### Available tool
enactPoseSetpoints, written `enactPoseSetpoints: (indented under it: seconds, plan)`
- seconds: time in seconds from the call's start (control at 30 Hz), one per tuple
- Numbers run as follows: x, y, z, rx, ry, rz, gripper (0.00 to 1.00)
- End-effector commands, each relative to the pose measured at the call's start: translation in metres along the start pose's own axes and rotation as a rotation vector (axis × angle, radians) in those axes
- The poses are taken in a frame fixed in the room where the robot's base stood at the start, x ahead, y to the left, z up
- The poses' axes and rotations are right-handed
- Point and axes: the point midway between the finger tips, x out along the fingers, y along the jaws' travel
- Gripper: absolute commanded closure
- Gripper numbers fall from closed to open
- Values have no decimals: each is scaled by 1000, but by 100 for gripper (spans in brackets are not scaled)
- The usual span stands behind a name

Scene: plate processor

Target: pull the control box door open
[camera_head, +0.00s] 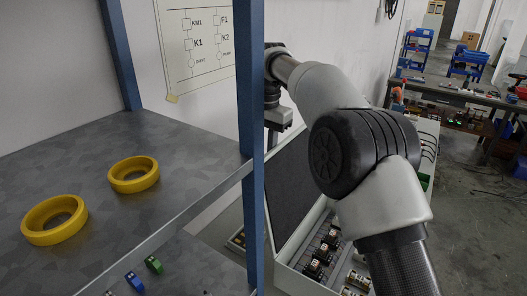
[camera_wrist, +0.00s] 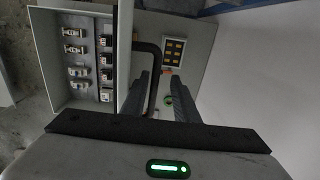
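The control box (camera_head: 285,275) stands beyond the shelf in the head view, with its inside parts showing. Its door (camera_head: 300,185) stands partly open, its dark inner face toward the head camera. In the wrist view the door's grey outer face (camera_wrist: 196,38) carries a small display and a black bar handle (camera_wrist: 153,62). My gripper (camera_wrist: 160,76) is open, its two fingers apart. The handle shows between the fingers, closer to the left one; contact cannot be told. In the head view my gripper is largely hidden behind the blue shelf post.
A shelf (camera_head: 190,150) with blue posts (camera_head: 250,90) stands close on the left, holding two yellow rings (camera_head: 134,175) (camera_head: 54,220). A wiring diagram (camera_head: 198,42) hangs on the wall. Workbenches (camera_head: 455,92) and blue carts stand far right, with open floor before them.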

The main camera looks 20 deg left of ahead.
Motion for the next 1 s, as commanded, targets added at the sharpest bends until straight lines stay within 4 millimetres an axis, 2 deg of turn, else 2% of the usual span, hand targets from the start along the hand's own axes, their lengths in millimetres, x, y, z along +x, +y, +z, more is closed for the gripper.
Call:
enactPoseSetpoints:
  seconds: [0.33, 0.67, 0.83, 1.0]
  plan:
    - [-10, -1, -3, 4, 12, -10, 72]
    - [-62, -1, -2, 2, 12, -9, 72]
    - [-76, 0, -1, 2, 10, -8, 72]
    - [-80, 0, -1, 2, 8, -6, 72]
